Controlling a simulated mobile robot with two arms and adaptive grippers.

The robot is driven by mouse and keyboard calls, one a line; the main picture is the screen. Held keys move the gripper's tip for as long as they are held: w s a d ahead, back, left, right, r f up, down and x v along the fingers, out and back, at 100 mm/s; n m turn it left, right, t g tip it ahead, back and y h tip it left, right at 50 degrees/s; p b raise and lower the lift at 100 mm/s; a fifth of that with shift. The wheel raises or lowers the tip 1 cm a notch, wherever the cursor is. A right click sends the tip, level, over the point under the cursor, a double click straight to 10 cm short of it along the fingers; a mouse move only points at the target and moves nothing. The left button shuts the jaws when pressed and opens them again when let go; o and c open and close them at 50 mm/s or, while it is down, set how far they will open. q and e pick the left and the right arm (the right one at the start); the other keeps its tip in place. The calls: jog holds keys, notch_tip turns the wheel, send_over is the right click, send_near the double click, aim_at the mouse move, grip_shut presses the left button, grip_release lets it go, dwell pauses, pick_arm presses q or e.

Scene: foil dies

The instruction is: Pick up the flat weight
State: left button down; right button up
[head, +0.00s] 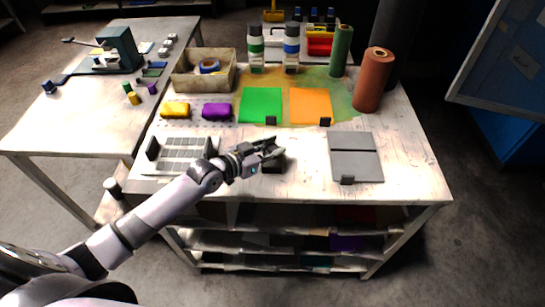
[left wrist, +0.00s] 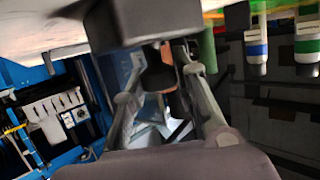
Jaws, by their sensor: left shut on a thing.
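The flat weight (head: 274,165) is a dark, low block near the front middle of the white workbench in the head view. My left gripper (head: 272,150) reaches in from the left and is over it, hiding part of its top. In the left wrist view the dark block (left wrist: 150,18) fills the top of the picture. A black knob-like part (left wrist: 158,77) shows between the two fingers of my left gripper (left wrist: 160,85). The gripper is shut on the weight. I cannot tell whether its underside touches the bench. My right gripper is not in view.
A slotted grey tray (head: 180,153) lies left of the weight, a grey hinged plate (head: 355,157) right. Behind are green (head: 261,104) and orange (head: 310,104) sheets, a wooden box (head: 203,72), bottles and a brown roll (head: 374,80). The bench between weight and plate is clear.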

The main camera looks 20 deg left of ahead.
pick_arm(q)
jog(key=shift+w+r, duration=0.15)
jog(key=shift+r, duration=0.15)
